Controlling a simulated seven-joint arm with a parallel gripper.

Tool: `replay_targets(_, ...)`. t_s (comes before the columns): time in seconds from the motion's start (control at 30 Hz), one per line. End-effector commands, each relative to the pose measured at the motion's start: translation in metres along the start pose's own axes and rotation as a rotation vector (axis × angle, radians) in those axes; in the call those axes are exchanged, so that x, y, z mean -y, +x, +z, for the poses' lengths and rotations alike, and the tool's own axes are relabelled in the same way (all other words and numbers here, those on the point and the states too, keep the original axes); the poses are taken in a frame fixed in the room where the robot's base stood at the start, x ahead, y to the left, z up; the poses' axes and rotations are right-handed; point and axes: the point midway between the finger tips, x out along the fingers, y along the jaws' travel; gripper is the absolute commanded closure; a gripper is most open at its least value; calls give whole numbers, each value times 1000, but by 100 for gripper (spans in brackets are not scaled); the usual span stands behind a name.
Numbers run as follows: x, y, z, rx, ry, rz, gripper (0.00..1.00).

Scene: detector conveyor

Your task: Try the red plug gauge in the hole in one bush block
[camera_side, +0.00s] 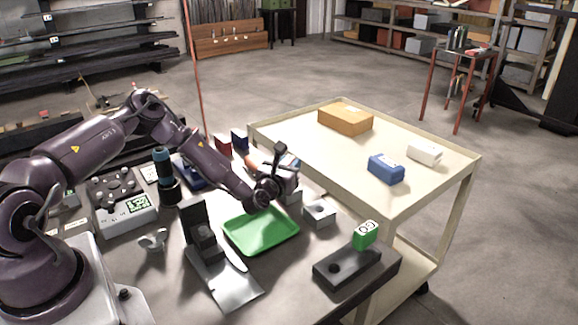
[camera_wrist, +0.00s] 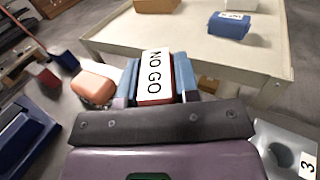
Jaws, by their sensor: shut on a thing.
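My gripper (camera_wrist: 157,84) is shut on the red plug gauge (camera_wrist: 155,76), whose white label reads NO GO. In the side view my gripper (camera_side: 284,180) is above the table behind the green tray, and the gauge is hard to make out there. A grey bush block (camera_side: 320,213) with a round hole in its top stands right of the gripper. A block marked 3 (camera_wrist: 268,133) with a hole shows at the lower right of the wrist view. Another grey block (camera_side: 292,196) is partly hidden near the gripper. The gauge's lower end is hidden.
A green GO gauge (camera_side: 366,235) stands in a dark holder (camera_side: 340,272) beside an empty hole. An empty green tray (camera_side: 262,247) lies in front of the gripper. A cart (camera_side: 400,200) carries boxes at the right. A dark upright stand (camera_side: 200,235) is left of the tray.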

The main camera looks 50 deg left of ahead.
Motion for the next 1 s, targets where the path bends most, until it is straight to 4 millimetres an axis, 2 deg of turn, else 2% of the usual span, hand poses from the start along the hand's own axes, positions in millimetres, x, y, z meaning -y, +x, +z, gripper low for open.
replay_targets(0.6, 0, 0, 38, 6, 0, 0, 96)
replay_targets(1.0, 0, 0, 39, 5, 0, 0, 96)
